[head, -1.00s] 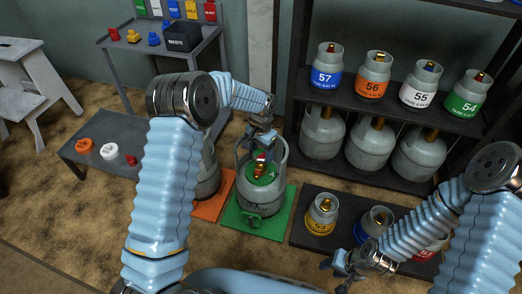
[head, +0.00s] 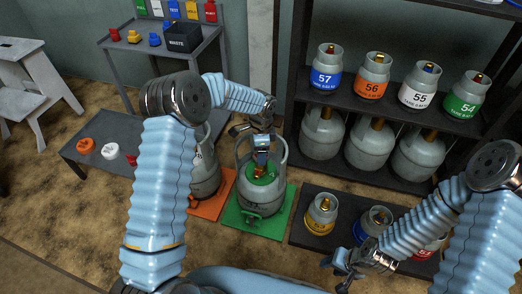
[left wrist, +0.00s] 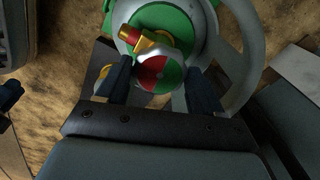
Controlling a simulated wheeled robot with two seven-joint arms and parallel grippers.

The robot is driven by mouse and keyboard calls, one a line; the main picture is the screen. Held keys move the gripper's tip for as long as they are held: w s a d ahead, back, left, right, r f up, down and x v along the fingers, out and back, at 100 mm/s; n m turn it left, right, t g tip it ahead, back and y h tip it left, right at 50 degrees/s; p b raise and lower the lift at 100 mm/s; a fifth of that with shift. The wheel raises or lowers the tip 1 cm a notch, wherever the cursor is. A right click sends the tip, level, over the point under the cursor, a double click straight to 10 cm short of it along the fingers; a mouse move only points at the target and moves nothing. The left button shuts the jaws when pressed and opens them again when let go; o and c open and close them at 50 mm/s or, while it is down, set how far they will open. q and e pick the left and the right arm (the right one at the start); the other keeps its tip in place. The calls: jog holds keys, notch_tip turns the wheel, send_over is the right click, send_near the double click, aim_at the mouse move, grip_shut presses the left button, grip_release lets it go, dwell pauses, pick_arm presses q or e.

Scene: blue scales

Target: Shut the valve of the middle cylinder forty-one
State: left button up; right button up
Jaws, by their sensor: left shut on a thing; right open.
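A grey gas cylinder (head: 256,206) with a green top stands upright on a green mat (head: 238,214). No number is readable on it. My left gripper (head: 262,150) is above its collar, fingers down at the valve. In the left wrist view the fingers sit either side of a round red-and-green valve knob (left wrist: 157,72), shut on it. A brass valve body (left wrist: 145,40) shows beside the knob. My right gripper (head: 343,272) is open and empty, low at the front right.
Another cylinder (head: 206,172) stands on an orange mat (head: 212,202), partly behind my left arm. A dark low platform (head: 298,232) with small cylinders is on the right. Shelves with cylinders stand behind. A low table (head: 100,170) with caps is at left.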

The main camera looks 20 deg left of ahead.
pick_arm(q)
jog(key=shift+m, duration=0.5)
jog(key=o, duration=1)
jog(key=shift+o, duration=0.2)
notch_tip(320, 180, up, 14)
jog(key=p, duration=0.1)
jog(key=shift+f, duration=0.15)
